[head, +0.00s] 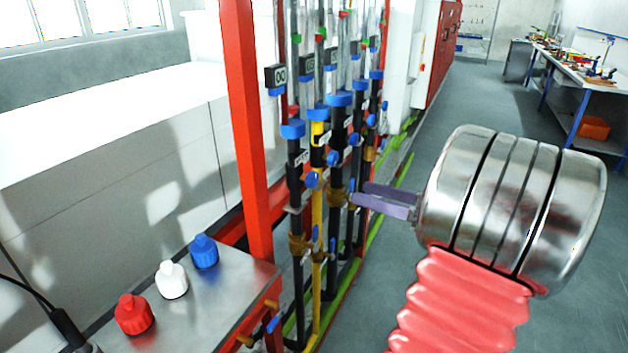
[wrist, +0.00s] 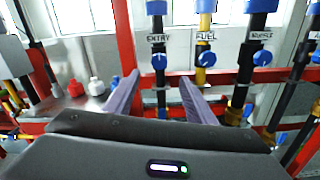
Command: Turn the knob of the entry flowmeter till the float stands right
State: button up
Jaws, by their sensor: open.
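The entry flowmeter is the black pipe labelled ENTRY (wrist: 158,38) in the wrist view, left of the yellow FUEL pipe. Its blue knob (wrist: 159,62) shows above the gap between my fingertips. In the head view the leftmost black pipe (head: 295,180) appears to be this meter, with its knob (head: 312,180) to its right. The float cannot be made out in either view. My gripper (wrist: 163,82) is open and empty, its purple fingers pointing towards the pipes. In the head view my gripper (head: 362,192) is right of the knob, apparently apart from it.
The FUEL knob (wrist: 208,59) is close to the right, with another blue knob (wrist: 247,111) lower right. A red post (head: 248,130) stands between.

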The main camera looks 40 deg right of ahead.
aim_at(316, 181)
jog(key=shift+w+a, duration=0.1)
jog(key=x, duration=1.3)
jog(key=shift+w+a, duration=0.2)
jog(key=shift+w, duration=0.1)
jog(key=c, duration=1)
